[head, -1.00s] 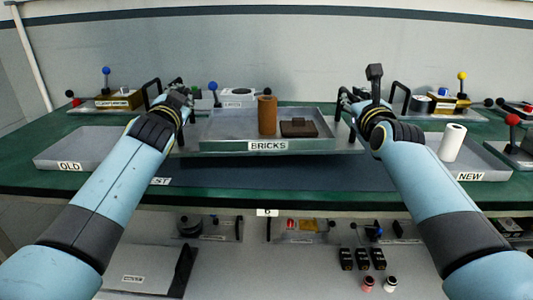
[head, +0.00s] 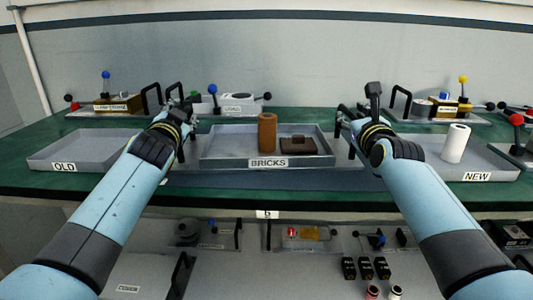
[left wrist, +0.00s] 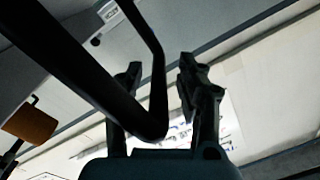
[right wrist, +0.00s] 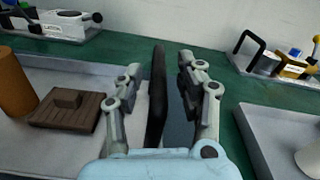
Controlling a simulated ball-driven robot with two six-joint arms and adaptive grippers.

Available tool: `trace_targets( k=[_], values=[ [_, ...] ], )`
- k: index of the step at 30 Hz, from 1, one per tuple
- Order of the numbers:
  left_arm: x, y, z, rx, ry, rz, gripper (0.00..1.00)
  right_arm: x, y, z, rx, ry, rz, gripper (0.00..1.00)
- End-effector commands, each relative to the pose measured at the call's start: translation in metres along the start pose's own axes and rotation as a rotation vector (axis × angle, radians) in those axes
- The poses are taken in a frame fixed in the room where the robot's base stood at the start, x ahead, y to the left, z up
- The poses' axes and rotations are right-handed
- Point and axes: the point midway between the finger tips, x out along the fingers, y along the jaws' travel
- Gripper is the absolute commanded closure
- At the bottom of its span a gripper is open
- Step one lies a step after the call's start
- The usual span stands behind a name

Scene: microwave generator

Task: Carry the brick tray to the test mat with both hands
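The grey brick tray (head: 222,162), labelled BRICKS, sits level on the dark test mat (head: 300,181), whose front strip shows. It carries an upright brown cylinder (head: 267,132) and a flat dark brown brick (head: 298,145). My left gripper (head: 181,110) is at the tray's left end. In the left wrist view its fingers (left wrist: 160,85) are spread, with the black handle (left wrist: 155,85) crossing close by. My right gripper (head: 352,120) is at the right end. In the right wrist view its fingers (right wrist: 160,80) stand open around the black handle (right wrist: 156,95), with a gap beside it.
A grey tray labelled OLD (head: 90,150) lies at the left. A grey tray labelled NEW (head: 490,165) lies at the right with a white cylinder (head: 455,143). Devices with lever knobs (head: 235,103) line the back of the green table (head: 200,193). A lower shelf holds more devices (head: 305,235).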

Motion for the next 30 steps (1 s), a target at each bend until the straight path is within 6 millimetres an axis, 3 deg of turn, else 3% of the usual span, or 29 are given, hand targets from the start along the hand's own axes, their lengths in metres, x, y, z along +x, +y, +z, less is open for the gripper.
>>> trace_targets(
  k=[7,15,21,26,30],
  values=[
    [-0.018,0.001,0.001,-0.003,0.000,0.000,0.62,0.000,0.001,0.000,0.001,0.000,0.001,0.62],
    [-0.077,0.001,0.001,-0.003,-0.002,0.001,0.62,0.000,0.001,0.000,0.002,0.000,0.001,0.62],
    [-0.110,0.001,0.001,-0.001,-0.001,0.001,0.62,0.000,0.001,0.000,0.002,0.000,0.001,0.62],
    [-0.119,0.000,0.001,0.001,-0.001,0.000,0.62,-0.003,0.001,0.000,0.002,0.000,0.001,0.62],
    [-0.120,0.000,0.000,0.001,-0.001,0.000,0.62,-0.021,0.001,-0.002,0.003,0.001,0.001,0.62]
  ],
)
